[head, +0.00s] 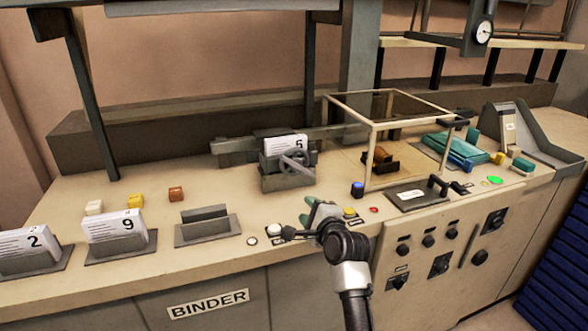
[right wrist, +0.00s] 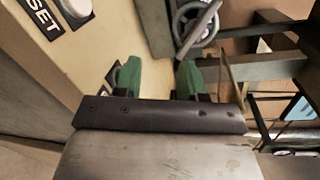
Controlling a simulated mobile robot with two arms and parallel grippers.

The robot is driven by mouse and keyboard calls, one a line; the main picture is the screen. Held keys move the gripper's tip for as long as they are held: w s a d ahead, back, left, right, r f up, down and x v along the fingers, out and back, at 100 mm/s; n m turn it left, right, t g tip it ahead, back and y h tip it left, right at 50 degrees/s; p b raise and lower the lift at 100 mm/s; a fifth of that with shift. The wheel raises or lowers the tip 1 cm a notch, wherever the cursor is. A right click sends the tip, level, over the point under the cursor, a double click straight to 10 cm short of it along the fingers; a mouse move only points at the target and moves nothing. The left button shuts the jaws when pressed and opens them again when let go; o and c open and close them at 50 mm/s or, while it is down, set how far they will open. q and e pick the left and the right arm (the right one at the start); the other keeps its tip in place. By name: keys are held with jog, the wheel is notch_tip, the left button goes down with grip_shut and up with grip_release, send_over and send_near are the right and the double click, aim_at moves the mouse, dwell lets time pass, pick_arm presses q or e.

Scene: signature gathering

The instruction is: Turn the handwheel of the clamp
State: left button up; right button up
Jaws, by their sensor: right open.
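The clamp (head: 285,180) is a grey block on the bench, left of the glass-sided frame. A sheaf of white cards marked 5 (head: 285,144) stands in it. Its grey handwheel (head: 294,161) is on the front side. My right gripper (head: 316,211) has green fingertips and is in front of the clamp, below the handwheel and apart from it. In the right wrist view the gripper (right wrist: 158,78) is open and empty, with the handwheel (right wrist: 197,22) beyond the right finger. My left gripper is not in view.
Card holders marked 2 (head: 32,240) and 9 (head: 115,225) and an empty holder (head: 207,226) stand left. White and yellow buttons lie near my right gripper. The glass-sided frame (head: 371,150) stands right of the clamp. A blue button (head: 357,189) is at its front corner.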

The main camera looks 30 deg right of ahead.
aim_at(301, 169)
jog(key=w+d+r+m, duration=0.1)
jog(key=w+d, duration=0.1)
jog(key=w, duration=0.2)
jog(key=w+d+r+m+h+p, duration=0.1)
jog(key=w+d+m, duration=0.1)
jog(key=w, duration=0.2)
jog(key=w+d+r+m+t, duration=0.1)
jog(key=w, duration=0.3)
jog(key=shift+w+d+r+m+h, duration=0.1)
jog(key=shift+w+d+m+h, duration=0.2)
jog(key=shift+d+h, duration=0.1)
grip_shut()
